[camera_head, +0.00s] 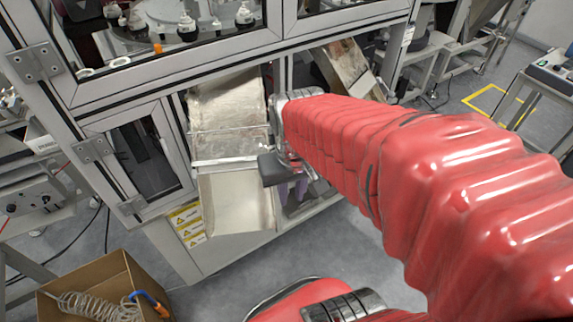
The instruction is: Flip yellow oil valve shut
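I cannot make out a yellow oil valve in this view. My red-sleeved arm reaches from the right to the front of the machine cabinet (170,255). My gripper (270,170) is a dark grey shape at the arm's end, in front of the right edge of a metal chute (228,105). Its fingers are too small and partly hidden, so I cannot tell whether they are open or hold anything. The arm hides part of the cabinet's lower opening behind it.
A cardboard box (75,275) with a coiled hose (95,306) stands on the floor at lower left. A second chute (347,65) is behind the arm. Yellow warning labels (190,225) are on the cabinet. Grey floor is clear between box and cabinet.

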